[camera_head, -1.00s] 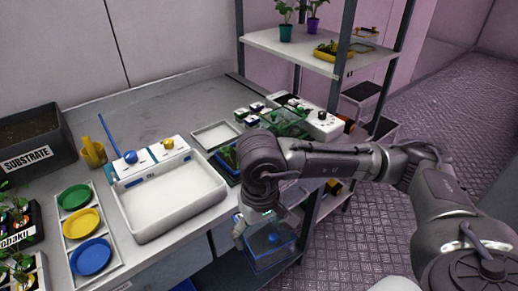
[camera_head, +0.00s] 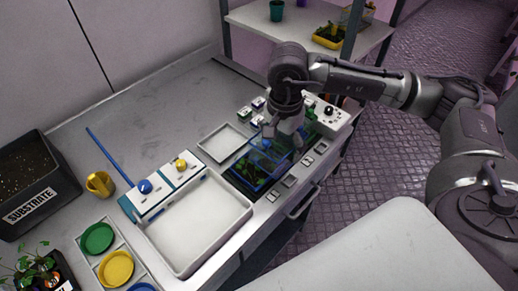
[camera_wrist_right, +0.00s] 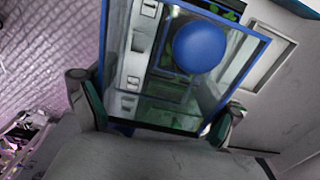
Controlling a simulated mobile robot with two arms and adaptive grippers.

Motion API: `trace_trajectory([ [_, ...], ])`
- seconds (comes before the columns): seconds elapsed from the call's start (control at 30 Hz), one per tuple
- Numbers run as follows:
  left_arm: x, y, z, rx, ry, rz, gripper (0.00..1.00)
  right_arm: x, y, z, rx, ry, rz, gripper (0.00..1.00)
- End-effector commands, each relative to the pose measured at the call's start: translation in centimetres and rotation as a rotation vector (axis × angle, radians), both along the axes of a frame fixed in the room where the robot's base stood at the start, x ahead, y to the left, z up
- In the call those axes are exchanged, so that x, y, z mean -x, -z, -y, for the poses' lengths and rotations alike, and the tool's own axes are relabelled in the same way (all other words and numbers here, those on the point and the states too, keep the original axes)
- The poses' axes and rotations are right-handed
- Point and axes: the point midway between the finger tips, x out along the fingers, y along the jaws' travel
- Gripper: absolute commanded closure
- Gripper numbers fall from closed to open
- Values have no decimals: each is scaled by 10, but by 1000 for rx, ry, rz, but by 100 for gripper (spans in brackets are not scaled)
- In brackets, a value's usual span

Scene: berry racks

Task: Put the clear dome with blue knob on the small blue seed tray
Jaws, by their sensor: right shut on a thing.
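The clear dome (camera_head: 270,157) with blue edges hangs under my right gripper (camera_head: 284,140). In the right wrist view the dome's blue knob (camera_wrist_right: 199,46) and blue rim show, with gripper fingers at opposite sides, shut on the dome. The small blue seed tray (camera_head: 243,180), dark with green seedlings, lies on the bench below the dome; the dome overlaps it in the head view. I cannot tell whether dome and tray touch. My left gripper is not in view.
An empty white tray (camera_head: 222,142) lies just left of the seed tray. A large white basin (camera_head: 200,225) stands nearer, with a blue-and-white device (camera_head: 165,185) behind it. A white box with a black knob (camera_head: 328,112) stands to the right. The bench's back left is clear.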

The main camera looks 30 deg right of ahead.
Motion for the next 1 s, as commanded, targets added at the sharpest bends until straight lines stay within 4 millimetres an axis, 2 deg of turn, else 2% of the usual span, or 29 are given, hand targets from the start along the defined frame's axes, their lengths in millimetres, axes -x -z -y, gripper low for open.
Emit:
trace_trajectory([
  [0.1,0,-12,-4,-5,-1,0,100,-20,12,-17,-1,-3,-3,52],
  [0.3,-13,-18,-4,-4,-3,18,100,-39,28,-30,0,-3,0,52],
  [0.43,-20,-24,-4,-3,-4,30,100,-40,38,-32,1,-1,-4,52],
  [0.67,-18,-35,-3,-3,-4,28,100,-40,68,-31,2,-2,-3,52],
  [1.0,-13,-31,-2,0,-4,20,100,-41,73,-31,1,-3,0,52],
])
